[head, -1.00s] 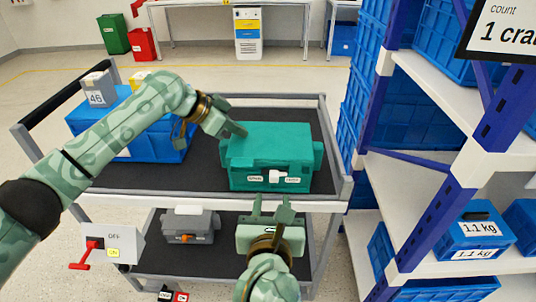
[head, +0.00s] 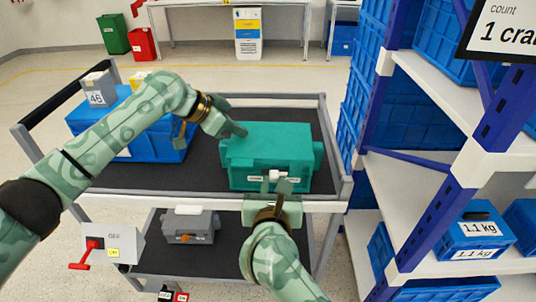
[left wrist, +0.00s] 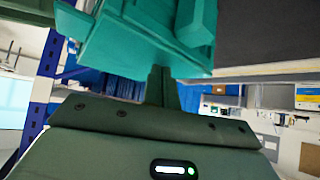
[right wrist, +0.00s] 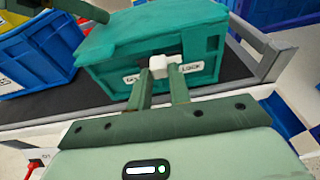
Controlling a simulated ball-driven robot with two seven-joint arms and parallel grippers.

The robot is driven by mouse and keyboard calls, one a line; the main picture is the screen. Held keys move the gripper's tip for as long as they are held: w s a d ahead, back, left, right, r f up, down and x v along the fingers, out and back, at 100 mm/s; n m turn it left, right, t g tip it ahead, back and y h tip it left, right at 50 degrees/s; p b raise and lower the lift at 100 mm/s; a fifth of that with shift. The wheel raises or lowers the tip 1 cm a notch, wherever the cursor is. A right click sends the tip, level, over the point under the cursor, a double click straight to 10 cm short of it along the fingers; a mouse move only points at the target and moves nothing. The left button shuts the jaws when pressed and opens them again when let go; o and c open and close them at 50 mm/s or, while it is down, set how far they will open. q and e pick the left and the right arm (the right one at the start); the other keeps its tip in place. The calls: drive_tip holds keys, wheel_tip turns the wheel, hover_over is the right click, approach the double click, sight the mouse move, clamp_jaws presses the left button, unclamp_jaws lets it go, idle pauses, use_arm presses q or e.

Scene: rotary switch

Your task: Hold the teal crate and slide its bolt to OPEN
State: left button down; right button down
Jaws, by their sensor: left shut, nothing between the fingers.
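The teal crate (head: 265,148) stands on the cart's upper deck. Its white bolt knob (right wrist: 157,66) sits on the front face, between a partly covered label on the left and the LOCK label (right wrist: 192,68) on the right. My left gripper (head: 240,130) is shut at the crate's left top edge; the left wrist view shows its fingers (left wrist: 160,80) together just in front of teal surface. Whether they touch it I cannot tell. My right gripper (head: 277,182) is open at the crate's front; in the right wrist view its fingers (right wrist: 160,88) stand apart on either side of the knob.
A blue crate (head: 125,135) with a grey block (head: 98,90) on it stands left on the cart. A grey box (head: 188,226) is on the lower shelf. A blue-and-white rack (head: 430,215) stands close on the right. Dark deck around the teal crate is free.

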use_arm(q)
drive_tip(key=shift+s+f, duration=0.1)
drive_tip(key=shift+f, duration=0.4)
use_arm(e)
drive_tip(key=shift+a+f, duration=0.1)
drive_tip(key=shift+a, duration=0.5)
drive_tip(key=c, duration=1.3)
unclamp_jaws()
drive_tip(key=s, duration=0.2)
drive_tip(key=s+r, duration=0.1)
drive_tip(key=s, duration=0.2)
drive_tip(key=shift+a, duration=0.1)
use_arm(q)
drive_tip(key=shift+r+p, duration=2.4)
drive_tip(key=shift+r, duration=1)
use_arm(e)
drive_tip(key=r, duration=0.7)
drive_tip(key=shift+s, duration=0.2)
